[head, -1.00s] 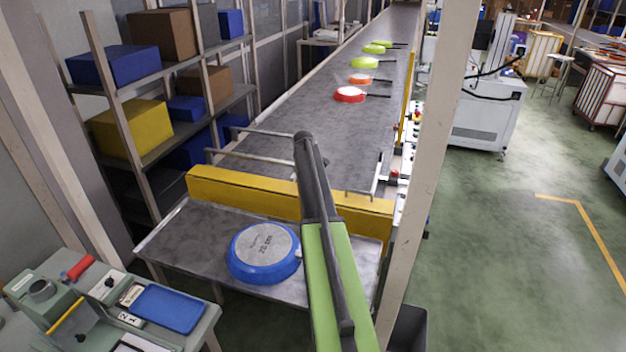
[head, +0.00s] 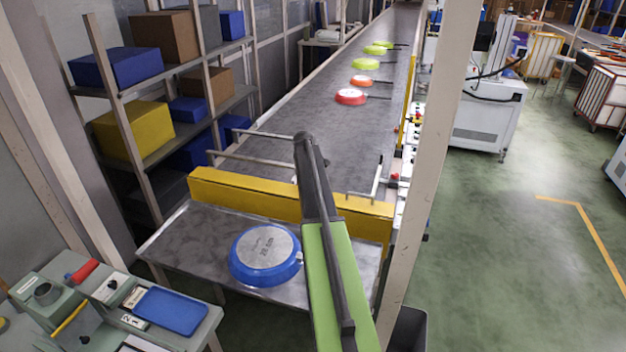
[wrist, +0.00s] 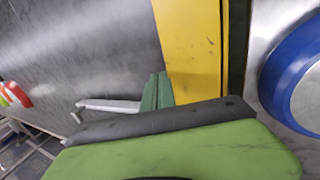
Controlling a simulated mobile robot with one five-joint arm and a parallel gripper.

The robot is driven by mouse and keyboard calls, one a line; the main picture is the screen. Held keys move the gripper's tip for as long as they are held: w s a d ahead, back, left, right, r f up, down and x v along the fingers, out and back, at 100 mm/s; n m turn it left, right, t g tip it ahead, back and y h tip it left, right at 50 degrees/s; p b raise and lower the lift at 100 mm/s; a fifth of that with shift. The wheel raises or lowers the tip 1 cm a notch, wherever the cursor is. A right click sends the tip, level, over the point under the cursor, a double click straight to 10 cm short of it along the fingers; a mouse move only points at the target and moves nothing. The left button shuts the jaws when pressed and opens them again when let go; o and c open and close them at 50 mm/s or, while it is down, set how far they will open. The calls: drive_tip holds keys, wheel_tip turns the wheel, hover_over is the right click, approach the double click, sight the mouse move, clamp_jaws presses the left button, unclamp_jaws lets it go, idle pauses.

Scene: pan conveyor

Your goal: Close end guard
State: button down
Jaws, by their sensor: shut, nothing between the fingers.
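The end guard (head: 240,194) is a long yellow bar lying across the near end of the conveyor. Thin metal rods reach from its left and right sides over the belt. In the wrist view the yellow guard (wrist: 190,50) runs down from the top centre. My gripper (wrist: 157,92) shows there as shut greenish fingers, empty, close beside the guard's left edge on the belt side. I cannot tell whether they touch it. In the head view my arm crosses in front of the guard right of its middle and hides the fingers.
A blue upturned pan (head: 265,254) lies on the metal end table (head: 190,235) in front of the guard. Several coloured pans, including a red one (head: 351,97), lie farther up the belt (head: 290,115). A pale post (head: 425,160) stands close to the right of my arm.

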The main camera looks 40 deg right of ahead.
drive_tip(key=p+v, duration=1.3)
drive_tip(key=v, duration=0.2)
drive_tip(key=shift+r, duration=0.15)
drive_tip(key=shift+w, duration=0.1)
drive_tip(key=b+x, duration=1.6)
drive_tip(key=x, duration=0.1)
drive_tip(key=shift+f, duration=0.35)
drive_tip(key=shift+d+r, duration=0.1)
